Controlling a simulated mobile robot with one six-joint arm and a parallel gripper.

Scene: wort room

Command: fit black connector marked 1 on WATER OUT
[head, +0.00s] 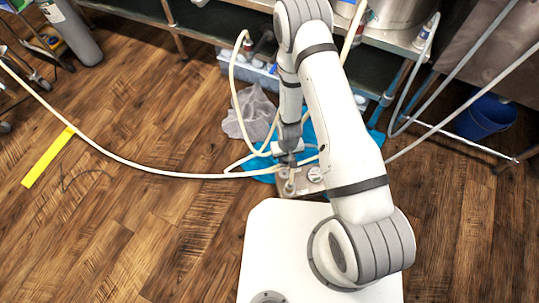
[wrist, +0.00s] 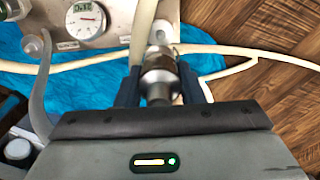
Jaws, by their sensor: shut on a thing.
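In the wrist view my gripper (wrist: 160,88) is shut on a grey metal hose connector (wrist: 159,72), one dark finger on each side. A cream hose (wrist: 144,25) runs up beside the connector. I cannot make out a black body or a number 1 on it. A metal panel (wrist: 106,30) lies beyond, with a round dial (wrist: 85,19), small labels and a port. No WATER OUT label is readable, and I cannot tell whether the connector touches a port. In the head view my gripper (head: 287,157) is low over the metal panel (head: 300,190).
A long cream hose (head: 140,164) crosses the floor from the left. A blue cloth (head: 262,171) lies around the panel and a grey cloth (head: 250,116) behind it. A shelf bench stands at the back, with a blue bucket (head: 486,118) at right. The left floor is mostly clear.

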